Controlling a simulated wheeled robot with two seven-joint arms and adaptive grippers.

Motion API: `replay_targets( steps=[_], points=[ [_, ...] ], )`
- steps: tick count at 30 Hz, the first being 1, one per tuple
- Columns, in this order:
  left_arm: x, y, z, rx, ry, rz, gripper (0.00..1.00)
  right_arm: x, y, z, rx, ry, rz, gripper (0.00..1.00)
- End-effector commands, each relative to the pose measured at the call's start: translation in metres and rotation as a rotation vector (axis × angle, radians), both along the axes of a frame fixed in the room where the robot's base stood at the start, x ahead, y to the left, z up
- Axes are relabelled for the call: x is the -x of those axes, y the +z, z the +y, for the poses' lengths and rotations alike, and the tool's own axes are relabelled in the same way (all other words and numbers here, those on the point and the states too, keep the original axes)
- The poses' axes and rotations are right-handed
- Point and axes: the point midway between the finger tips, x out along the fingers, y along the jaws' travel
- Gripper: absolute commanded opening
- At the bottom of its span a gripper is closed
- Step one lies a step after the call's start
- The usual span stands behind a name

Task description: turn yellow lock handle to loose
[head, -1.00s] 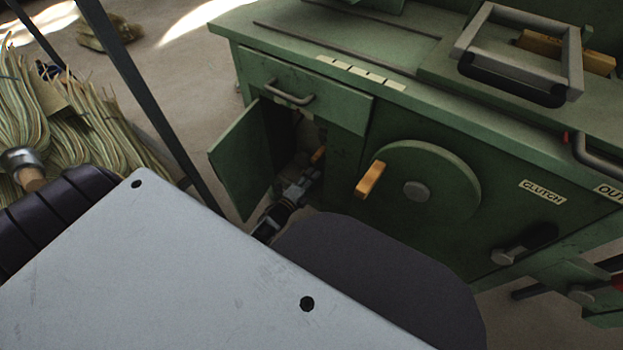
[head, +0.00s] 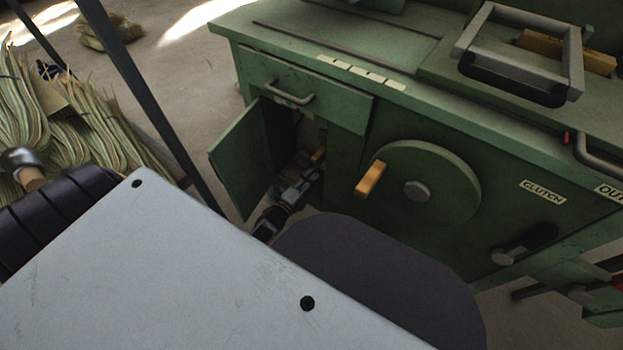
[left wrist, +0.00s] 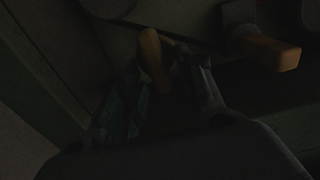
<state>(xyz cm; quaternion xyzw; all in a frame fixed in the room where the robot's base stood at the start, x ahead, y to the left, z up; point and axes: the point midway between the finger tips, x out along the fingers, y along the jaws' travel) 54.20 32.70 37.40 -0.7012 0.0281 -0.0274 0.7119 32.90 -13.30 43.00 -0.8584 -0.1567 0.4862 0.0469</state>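A small yellow-orange handle (head: 319,155) shows inside the open compartment of the green machine, partly hidden. The dark left wrist view shows a yellow handle (left wrist: 152,58) pointing toward the camera between my finger regions. My left gripper (head: 312,172) reaches into the compartment through its open door. In the left wrist view my left gripper (left wrist: 158,85) has its fingers apart on either side of the handle; contact is too dark to judge. A second orange handle (left wrist: 270,52) stands to the right in that view. My right gripper is not seen.
The compartment's green door (head: 242,160) stands open to the left of my arm. A drawer (head: 305,95) is above the opening. A green wheel (head: 430,185) with a yellow knob (head: 370,180) is to the right. Straw bundles (head: 80,120) lie at the left.

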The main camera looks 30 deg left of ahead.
Motion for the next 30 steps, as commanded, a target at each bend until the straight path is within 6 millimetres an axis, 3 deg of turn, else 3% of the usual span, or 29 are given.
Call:
replay_targets(
  steps=[30],
  points=[
    [0.099, 0.000, 0.007, 0.000, 0.000, 0.000, 0.38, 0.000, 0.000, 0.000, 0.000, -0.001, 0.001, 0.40]
  ],
)
